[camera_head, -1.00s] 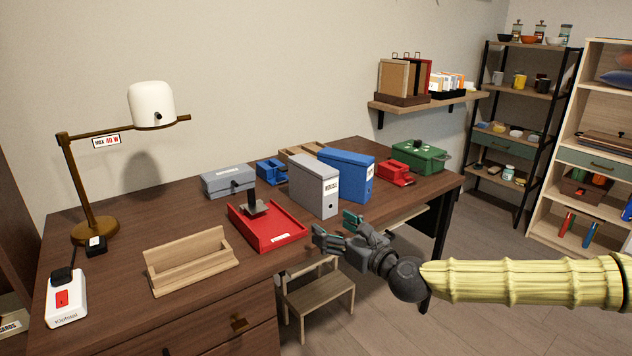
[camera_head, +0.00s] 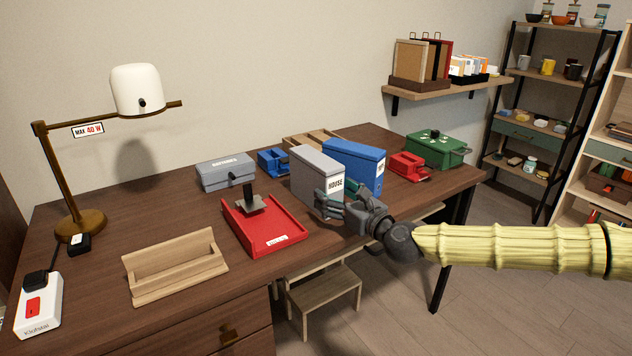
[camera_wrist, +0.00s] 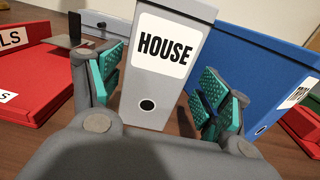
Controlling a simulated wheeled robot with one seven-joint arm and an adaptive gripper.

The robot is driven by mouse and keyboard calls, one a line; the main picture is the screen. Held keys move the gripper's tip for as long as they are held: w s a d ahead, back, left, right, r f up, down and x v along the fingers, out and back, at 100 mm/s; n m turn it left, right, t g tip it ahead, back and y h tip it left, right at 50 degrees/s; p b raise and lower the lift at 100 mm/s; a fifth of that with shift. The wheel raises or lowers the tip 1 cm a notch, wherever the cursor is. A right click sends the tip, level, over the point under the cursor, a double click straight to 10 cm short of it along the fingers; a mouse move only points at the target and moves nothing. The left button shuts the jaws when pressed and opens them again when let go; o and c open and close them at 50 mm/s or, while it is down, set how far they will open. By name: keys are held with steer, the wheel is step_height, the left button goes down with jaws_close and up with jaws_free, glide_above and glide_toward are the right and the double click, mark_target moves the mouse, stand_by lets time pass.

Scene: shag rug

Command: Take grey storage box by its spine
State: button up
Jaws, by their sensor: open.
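The grey storage box (camera_head: 314,177) stands upright on the desk, its narrow spine with a "HOUSE" label facing me. In the wrist view the grey storage box (camera_wrist: 150,98) is in the middle, with a dark finger hole below its label. My gripper (camera_head: 340,200) is open in front of the spine. In the wrist view the teal pads of my gripper (camera_wrist: 158,95) show one on each side of the spine, with room visible on both sides. The gripper hides the lower part of the spine in the head view.
A blue box file (camera_head: 352,165) stands close on the right of the grey box. A red tray (camera_head: 262,228) with a dark stamp-like object lies to its left. A grey case (camera_head: 224,172) and a small blue item (camera_head: 272,161) are behind. A wooden stool (camera_head: 325,288) stands below.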

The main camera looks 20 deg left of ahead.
mark_target(315, 180)
steer(key=shift+s+b+x, duration=0.25)
steer(key=shift+b+x, duration=0.05)
steer(key=shift+x, duration=1.75)
steer(key=shift+w+a+r, duration=0.25)
steer(key=shift+w+a, duration=0.25)
steer(key=shift+a, duration=0.25)
steer(key=shift+c, duration=0.4)
steer(key=c, duration=1.1)
